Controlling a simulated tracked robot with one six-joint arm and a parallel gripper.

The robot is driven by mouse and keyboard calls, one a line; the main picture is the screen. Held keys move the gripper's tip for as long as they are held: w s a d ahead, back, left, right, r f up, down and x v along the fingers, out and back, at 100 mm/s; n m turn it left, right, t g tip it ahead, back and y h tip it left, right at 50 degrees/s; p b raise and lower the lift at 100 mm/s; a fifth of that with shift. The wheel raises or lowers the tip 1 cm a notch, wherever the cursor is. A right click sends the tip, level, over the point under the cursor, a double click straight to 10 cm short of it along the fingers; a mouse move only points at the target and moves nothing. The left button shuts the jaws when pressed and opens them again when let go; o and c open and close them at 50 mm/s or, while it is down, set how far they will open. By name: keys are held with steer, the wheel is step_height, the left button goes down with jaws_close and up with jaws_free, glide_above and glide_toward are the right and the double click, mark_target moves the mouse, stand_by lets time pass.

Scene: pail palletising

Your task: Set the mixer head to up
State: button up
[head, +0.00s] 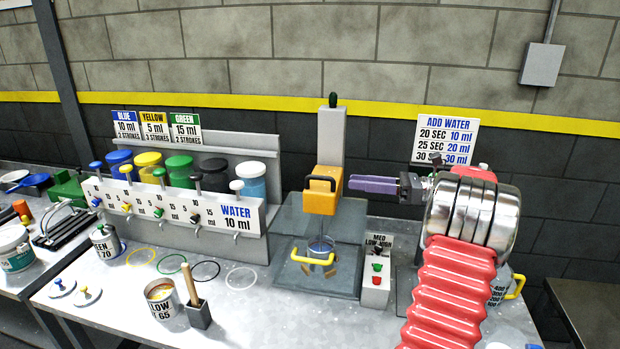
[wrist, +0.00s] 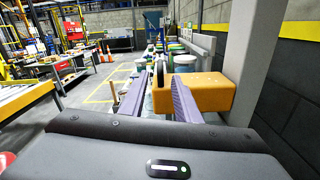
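The mixer head (head: 323,203) is an orange-yellow block on a grey upright column (head: 331,145), with a dark handle (head: 321,183) on its front. My gripper (head: 352,184) has purple fingers reaching from the right up to the head's handle side. In the wrist view my gripper (wrist: 158,82) has its fingers apart. The dark handle (wrist: 160,70) shows between the fingertips, and the orange head (wrist: 205,92) lies behind the right finger. I cannot tell whether they touch.
A control box (head: 376,285) with a green and a red button stands right of the mixer. A dispenser rack (head: 180,215) with colour jars is at left. A yellow clamp handle (head: 312,260) is in front of the container. An open pail (head: 160,297) stands front left.

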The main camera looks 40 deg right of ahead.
mark_target(310, 177)
steer(key=x, duration=1.3)
steer(key=shift+w+a, duration=0.2)
steer(key=shift+w, duration=0.05)
jaws_close()
